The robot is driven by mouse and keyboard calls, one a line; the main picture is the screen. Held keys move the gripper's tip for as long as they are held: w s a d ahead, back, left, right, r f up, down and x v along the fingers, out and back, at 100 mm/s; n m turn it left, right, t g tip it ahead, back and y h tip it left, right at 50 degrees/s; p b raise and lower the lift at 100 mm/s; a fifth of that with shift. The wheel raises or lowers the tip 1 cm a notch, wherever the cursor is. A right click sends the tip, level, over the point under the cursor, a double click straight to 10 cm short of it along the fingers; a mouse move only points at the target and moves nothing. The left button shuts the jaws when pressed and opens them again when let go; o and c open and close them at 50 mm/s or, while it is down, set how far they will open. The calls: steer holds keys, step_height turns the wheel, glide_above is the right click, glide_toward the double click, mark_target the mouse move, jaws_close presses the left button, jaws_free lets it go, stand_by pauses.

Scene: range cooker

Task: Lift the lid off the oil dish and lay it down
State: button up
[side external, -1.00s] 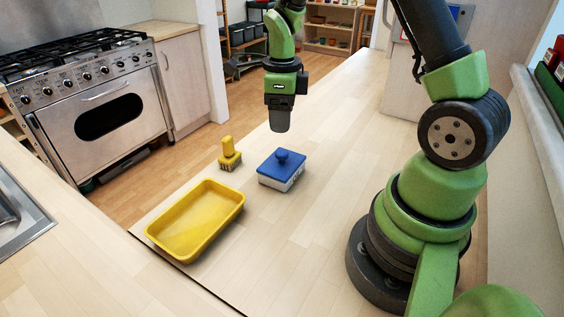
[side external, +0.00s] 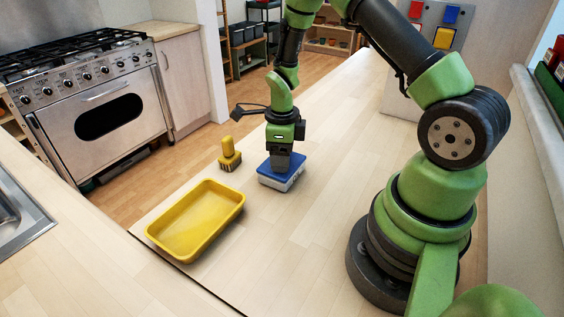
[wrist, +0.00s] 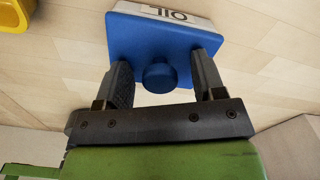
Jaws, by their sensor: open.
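The oil dish (side external: 291,183) is a white box on the wooden counter, and its label "OIL" shows in the wrist view (wrist: 168,13). Its blue lid (side external: 267,171) sits on top, with a round blue knob that shows in the wrist view (wrist: 159,77). My gripper (side external: 281,167) is pointing down right over the lid. In the wrist view its two fingers (wrist: 162,72) stand open on either side of the knob, with gaps between them and it. In the side view the gripper hides the knob.
A yellow tray (side external: 240,206) lies empty at the left front of the counter. A yellow brush (side external: 230,158) stands just left of the dish. The counter right of the dish is clear up to my arm's base. A stove (side external: 105,110) stands beyond the counter.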

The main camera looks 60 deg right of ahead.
steer(key=c, duration=1)
steer(key=shift+r, duration=0.15)
step_height(320, 180, up, 9)
steer(key=shift+w+f, duration=0.1)
steer(key=shift+w+d+r, duration=0.15)
steer(key=shift+w+r, duration=0.05)
steer(key=shift+r, duration=0.1)
glide_above(260, 143)
steer(key=s+a, duration=0.1)
step_height(260, 143, down, 2)
steer(key=f, duration=0.7)
steer(key=w+d+f, duration=0.1)
steer(key=f, duration=0.2)
steer(key=shift+f, duration=0.2)
